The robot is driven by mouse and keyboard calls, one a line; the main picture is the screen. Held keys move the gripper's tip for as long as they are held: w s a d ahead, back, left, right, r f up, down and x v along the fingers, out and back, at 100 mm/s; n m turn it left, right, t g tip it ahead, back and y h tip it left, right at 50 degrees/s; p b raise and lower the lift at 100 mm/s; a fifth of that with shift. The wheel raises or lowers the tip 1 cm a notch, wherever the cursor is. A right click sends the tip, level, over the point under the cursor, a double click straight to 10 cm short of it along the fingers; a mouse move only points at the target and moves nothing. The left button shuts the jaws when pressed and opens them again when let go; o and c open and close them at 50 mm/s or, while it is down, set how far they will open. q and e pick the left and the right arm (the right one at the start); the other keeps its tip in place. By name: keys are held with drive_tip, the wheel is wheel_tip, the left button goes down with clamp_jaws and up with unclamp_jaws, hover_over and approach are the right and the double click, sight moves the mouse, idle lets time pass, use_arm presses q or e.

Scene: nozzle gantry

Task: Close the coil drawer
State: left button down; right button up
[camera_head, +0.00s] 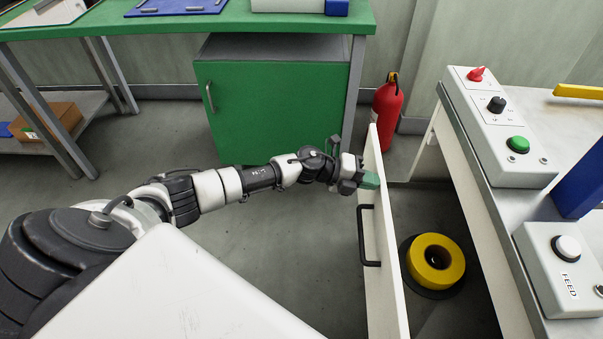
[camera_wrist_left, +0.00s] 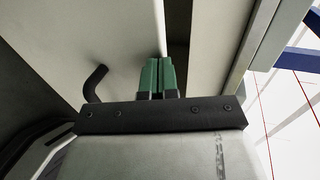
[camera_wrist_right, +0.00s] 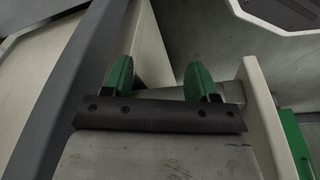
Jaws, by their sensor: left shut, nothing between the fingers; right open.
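The coil drawer (camera_head: 386,292) stands open, pulled out to the left from the machine bench. Its white front panel has a black bar handle (camera_head: 364,237), which also shows in the left wrist view (camera_wrist_left: 94,82). A yellow coil (camera_head: 436,260) on a dark disc lies inside the drawer. My left gripper (camera_head: 369,180) is shut and empty at the outer face of the front panel, near its far end and beyond the handle. Its green fingertips (camera_wrist_left: 157,78) appear to meet the panel; exact contact is unclear. My right gripper (camera_wrist_right: 158,78) is open and empty, outside the head view.
The machine bench (camera_head: 455,165) on the right carries a control box (camera_head: 497,130) with knobs and a green button, and a FEED box (camera_head: 560,270). A red extinguisher (camera_head: 387,103) stands behind the drawer. A green cabinet (camera_head: 275,108) is at the back.

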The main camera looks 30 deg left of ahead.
use_arm(q)
drive_tip(key=w+d+b, duration=0.1)
drive_tip(key=w+d, duration=0.3)
drive_tip(key=d, duration=0.3)
drive_tip(key=w+d+b, duration=0.1)
drive_tip(key=w+d, duration=0.3)
drive_tip(key=d, duration=0.3)
drive_tip(key=shift+w+d+r+b, duration=0.15)
drive_tip(key=shift+w+b, duration=0.2)
use_arm(e)
wheel_tip(320, 180, up, 8)
drive_tip(key=w, duration=0.1)
drive_tip(key=shift+a+r, duration=0.15)
drive_tip(key=shift+r, duration=0.1)
use_arm(q)
drive_tip(key=shift+d+r, duration=0.1)
use_arm(e)
drive_tip(key=shift+t, duration=0.3)
